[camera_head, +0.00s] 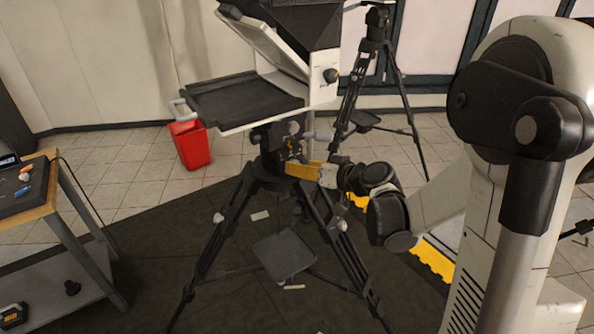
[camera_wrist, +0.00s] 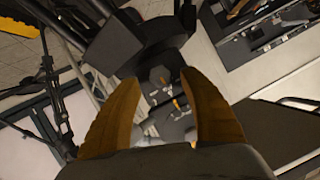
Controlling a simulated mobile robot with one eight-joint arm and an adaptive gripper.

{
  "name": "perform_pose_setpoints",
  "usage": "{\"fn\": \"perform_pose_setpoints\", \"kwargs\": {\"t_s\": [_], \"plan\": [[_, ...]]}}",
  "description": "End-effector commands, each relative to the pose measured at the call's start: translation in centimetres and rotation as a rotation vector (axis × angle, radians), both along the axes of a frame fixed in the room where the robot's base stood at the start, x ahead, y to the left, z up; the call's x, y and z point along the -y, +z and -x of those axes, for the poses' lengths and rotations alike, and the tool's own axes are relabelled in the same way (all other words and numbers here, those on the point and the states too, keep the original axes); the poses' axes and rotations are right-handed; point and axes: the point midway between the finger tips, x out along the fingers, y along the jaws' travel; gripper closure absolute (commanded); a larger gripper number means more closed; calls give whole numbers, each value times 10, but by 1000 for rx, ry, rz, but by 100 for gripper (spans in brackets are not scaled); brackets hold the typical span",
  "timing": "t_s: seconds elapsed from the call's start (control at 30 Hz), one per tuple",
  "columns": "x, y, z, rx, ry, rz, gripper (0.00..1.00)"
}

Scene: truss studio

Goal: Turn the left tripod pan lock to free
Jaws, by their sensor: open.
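The left tripod (camera_head: 236,222) stands on a dark mat and carries a teleprompter (camera_head: 262,80). Its head (camera_head: 266,140) is dark, with small orange-marked parts (camera_head: 292,146) on its right side. My gripper (camera_head: 288,169) reaches in from the right at the tripod head, just below these parts. In the wrist view my gripper (camera_wrist: 160,77) has its two yellow fingers spread apart. Dark head hardware with small orange levers (camera_wrist: 176,103) shows between and beyond the fingers. Which lever is the pan lock, and whether a finger touches anything, I cannot tell.
A second tripod (camera_head: 356,85) stands behind to the right. A red bucket (camera_head: 190,144) is on the floor at the back left. A wooden-edged cart (camera_head: 50,208) with small tools is at the left. Tripod legs spread below my gripper.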

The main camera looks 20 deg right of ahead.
Motion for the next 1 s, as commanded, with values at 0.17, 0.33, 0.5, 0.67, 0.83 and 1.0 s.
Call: {"fn": "perform_pose_setpoints", "kwargs": {"t_s": [0.17,0.33,0.5,0.67,0.83,1.0], "plan": [[-10,-9,-19,-1,1,0,49],[-12,-10,-24,-1,1,0,49],[-12,-10,-24,-1,1,0,49],[-12,-10,-24,-1,1,0,90],[-12,-10,-24,0,1,1,100],[-12,-10,-24,7,1,24,100]]}}
